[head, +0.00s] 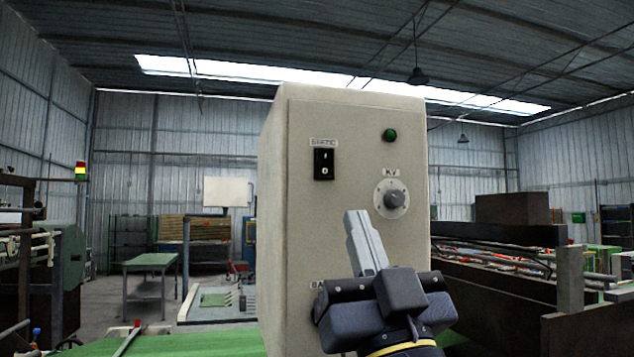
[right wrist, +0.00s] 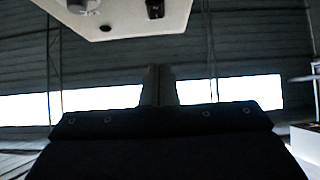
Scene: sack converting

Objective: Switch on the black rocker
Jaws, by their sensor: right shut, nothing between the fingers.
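The black rocker (head: 324,164) is on the upper left of the front of a beige cabinet (head: 345,120), under a small label, with white marks on its face. It also shows at the top edge of the right wrist view (right wrist: 155,9), partly cut off. My right gripper (head: 354,214) is shut and empty, its grey fingers pointing up in front of the cabinet, below and to the right of the rocker. In the right wrist view the fingertips (right wrist: 159,70) are apart from the rocker. My left gripper is not in view.
A grey round knob (head: 394,199) labelled KV and a green lamp (head: 390,135) are on the cabinet's right side. A lower label (head: 317,285) is partly hidden by my right gripper. Machinery (head: 500,265) stands to the right, a green table (head: 152,261) to the left.

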